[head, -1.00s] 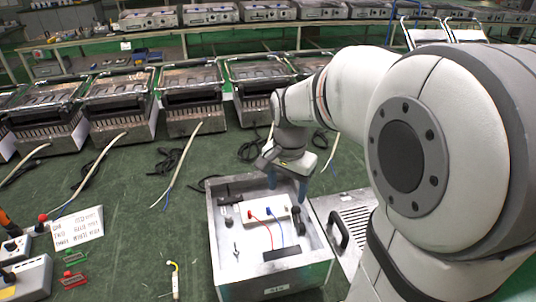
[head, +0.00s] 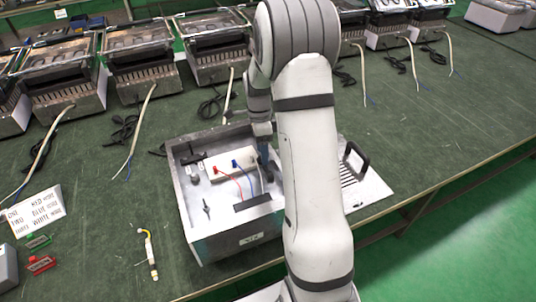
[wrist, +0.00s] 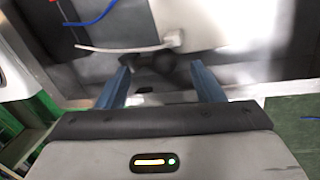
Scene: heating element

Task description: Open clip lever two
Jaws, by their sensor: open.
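An open metal box (head: 195,235) stands on the green bench in the head view. Inside it is a white terminal block (head: 222,173) with a red clip lever (head: 215,170) and a blue clip lever (head: 235,163). I cannot tell which lever is number two. A red wire and a blue wire run from the block toward the front. My gripper (head: 264,158) points down at the right end of the block, partly hidden by my arm. In the wrist view my gripper (wrist: 161,70) is open. Between its fingers is a blurred dark round part (wrist: 178,74), and a white wire (wrist: 125,48) lies beyond.
A metal plate with a black handle (head: 353,160) is right of the box. A sign card (head: 35,212), red and green clips (head: 40,263) and a white-yellow tool (head: 151,258) lie to the left. Heater units (head: 140,60) with loose cables line the back. The bench ends at the right front.

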